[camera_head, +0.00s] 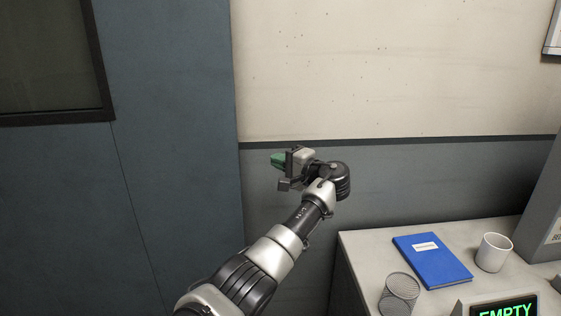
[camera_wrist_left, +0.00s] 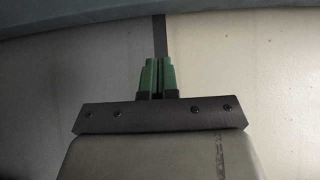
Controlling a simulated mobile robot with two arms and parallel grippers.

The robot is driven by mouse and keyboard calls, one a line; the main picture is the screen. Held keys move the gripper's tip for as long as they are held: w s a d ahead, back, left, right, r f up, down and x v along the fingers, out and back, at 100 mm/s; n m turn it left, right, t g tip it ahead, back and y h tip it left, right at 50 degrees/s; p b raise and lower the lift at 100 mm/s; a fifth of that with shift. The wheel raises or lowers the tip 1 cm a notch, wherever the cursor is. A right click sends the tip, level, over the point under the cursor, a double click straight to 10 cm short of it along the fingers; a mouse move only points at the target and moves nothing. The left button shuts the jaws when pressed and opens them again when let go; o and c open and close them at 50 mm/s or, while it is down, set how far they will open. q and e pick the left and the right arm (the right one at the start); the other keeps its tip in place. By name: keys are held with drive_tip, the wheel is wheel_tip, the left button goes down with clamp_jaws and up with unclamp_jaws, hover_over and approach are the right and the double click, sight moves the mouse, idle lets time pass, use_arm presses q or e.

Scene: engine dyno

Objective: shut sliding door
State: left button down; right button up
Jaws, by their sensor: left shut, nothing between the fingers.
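A blue-grey panel (camera_head: 180,170) with a dark-framed window (camera_head: 50,60) fills the left of the head view; it appears to be the sliding door. Its right edge runs down beside the cream and grey wall. No handle shows on the visible part. My left gripper (camera_head: 277,160) is in front of the wall, a little right of that edge, its green fingers pointing left towards it. In the left wrist view the fingers (camera_wrist_left: 158,74) are together with nothing between them. A blue-grey surface (camera_wrist_left: 150,16) crosses the top there, apart from the fingertips in the picture. My right gripper is out of view.
A pale desk (camera_head: 355,247) stands at lower right with a blue binder (camera_head: 432,261), a white mug (camera_head: 493,252), a mesh cup (camera_head: 399,294) and a sign reading EMPTY (camera_head: 505,307). A grey cabinet (camera_head: 545,220) is at far right. The wall (camera_head: 390,70) is bare above the arm.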

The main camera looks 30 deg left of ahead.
use_arm(q)
drive_tip(key=shift+s+a+p, duration=0.2)
drive_tip(key=shift+a+p, duration=0.6)
drive_tip(key=shift+a, duration=1.6)
drive_tip(key=shift+s+a+p, duration=0.2)
drive_tip(key=shift+a+p, duration=0.55)
drive_tip(key=shift+a, duration=1.6)
